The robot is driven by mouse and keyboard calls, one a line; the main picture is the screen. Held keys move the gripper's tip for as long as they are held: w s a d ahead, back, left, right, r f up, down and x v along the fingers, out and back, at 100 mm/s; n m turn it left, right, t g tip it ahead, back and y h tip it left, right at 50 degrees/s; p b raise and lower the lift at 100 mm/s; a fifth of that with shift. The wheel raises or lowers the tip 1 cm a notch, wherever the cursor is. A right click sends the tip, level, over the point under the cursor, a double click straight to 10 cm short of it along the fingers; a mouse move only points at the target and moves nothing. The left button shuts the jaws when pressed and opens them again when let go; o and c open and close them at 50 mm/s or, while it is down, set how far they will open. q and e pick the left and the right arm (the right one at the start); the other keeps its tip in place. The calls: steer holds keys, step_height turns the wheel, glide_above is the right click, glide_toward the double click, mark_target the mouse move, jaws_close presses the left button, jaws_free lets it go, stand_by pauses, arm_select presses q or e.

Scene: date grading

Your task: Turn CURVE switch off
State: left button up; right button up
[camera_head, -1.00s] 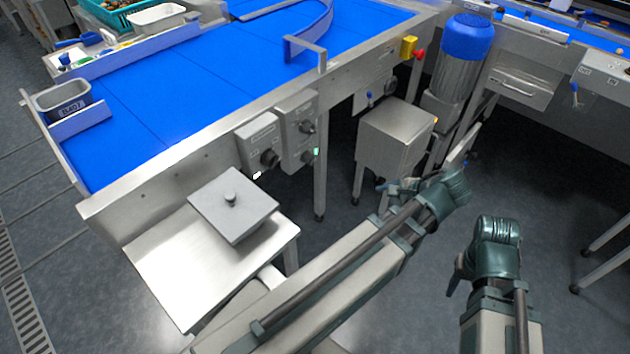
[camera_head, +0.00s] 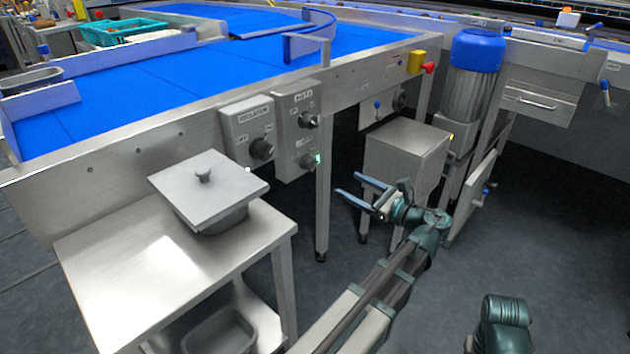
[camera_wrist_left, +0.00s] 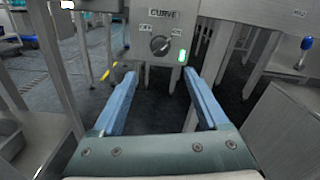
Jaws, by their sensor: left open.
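The CURVE switch is a dark rotary knob (camera_wrist_left: 160,45) under a CURVE label in the left wrist view, with a lit green lamp (camera_wrist_left: 182,56) to its lower right. In the head view it is the lower knob (camera_head: 306,161) on the right-hand grey control box under the belt. My left gripper (camera_head: 347,184) is open and empty, in front of and to the right of that box. In the left wrist view its blue fingers (camera_wrist_left: 161,78) point towards the panel, with the knob beyond and above the gap, apart from them. My right gripper is out of frame.
An ISOLATOR box (camera_head: 247,132) with its own knob sits left of the control box. A lidded pan stands on a steel table (camera_head: 130,262) at the left. A steel cabinet (camera_head: 405,150) stands behind my left gripper. Belt legs rise nearby; floor is open at the right.

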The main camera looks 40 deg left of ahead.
mark_target(315, 164)
arm_select(q)
steer(key=a, duration=0.9)
steer(key=w+a, duration=0.1)
steer(key=a, duration=0.3)
steer(key=shift+w+a, duration=0.1)
steer(key=shift+a, duration=0.3)
jaws_close()
